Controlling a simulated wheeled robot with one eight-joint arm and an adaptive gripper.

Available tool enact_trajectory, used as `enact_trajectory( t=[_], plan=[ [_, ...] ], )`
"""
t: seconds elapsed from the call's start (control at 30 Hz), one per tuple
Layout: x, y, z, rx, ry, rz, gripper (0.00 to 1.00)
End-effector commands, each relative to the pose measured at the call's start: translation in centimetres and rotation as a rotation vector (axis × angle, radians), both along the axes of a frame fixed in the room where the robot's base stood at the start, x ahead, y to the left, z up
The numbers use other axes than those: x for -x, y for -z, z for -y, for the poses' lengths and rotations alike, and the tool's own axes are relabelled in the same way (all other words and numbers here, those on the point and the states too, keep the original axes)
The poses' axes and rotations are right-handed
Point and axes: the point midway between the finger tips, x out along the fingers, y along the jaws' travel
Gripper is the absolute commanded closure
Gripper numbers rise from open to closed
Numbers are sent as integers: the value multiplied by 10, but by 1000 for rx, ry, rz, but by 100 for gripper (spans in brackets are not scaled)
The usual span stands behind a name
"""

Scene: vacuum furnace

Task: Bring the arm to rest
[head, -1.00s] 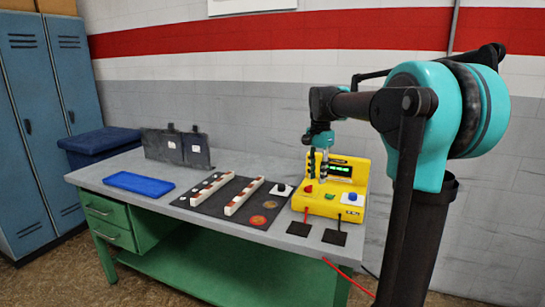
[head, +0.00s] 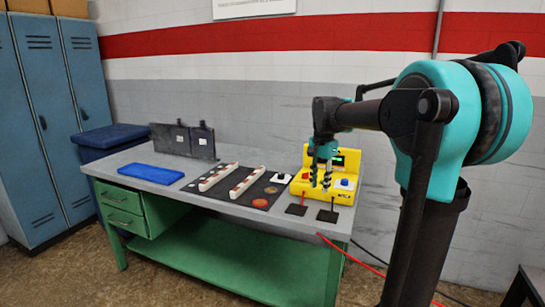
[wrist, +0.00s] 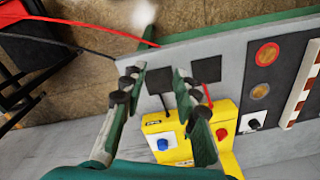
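My gripper (head: 321,178) hangs over the right part of the workbench, in front of the yellow device, with its fingers pointing down. In the wrist view my gripper (wrist: 153,100) shows two fingers spread apart with nothing between them. The yellow device (head: 312,186) has a green-lit display, partly hidden by my gripper. I cannot tell the exact height of my gripper above the bench.
The workbench (head: 150,181) holds a blue tray (head: 154,174), a dark mat (head: 228,199) with two white strips, and dark plates (head: 180,141) at the back. Two black pads (head: 327,216) with cables lie at the front edge. Blue lockers (head: 45,115) stand left.

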Motion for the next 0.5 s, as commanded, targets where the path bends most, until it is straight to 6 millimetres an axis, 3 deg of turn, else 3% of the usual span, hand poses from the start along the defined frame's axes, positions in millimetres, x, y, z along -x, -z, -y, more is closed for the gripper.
enact_trajectory(
  t=[0.27,0.37,0.5],
  plan=[
    [35,46,9,7,-157,63,70],
    [55,70,12,16,-237,97,70],
    [96,114,20,39,-388,156,70]
  ],
)
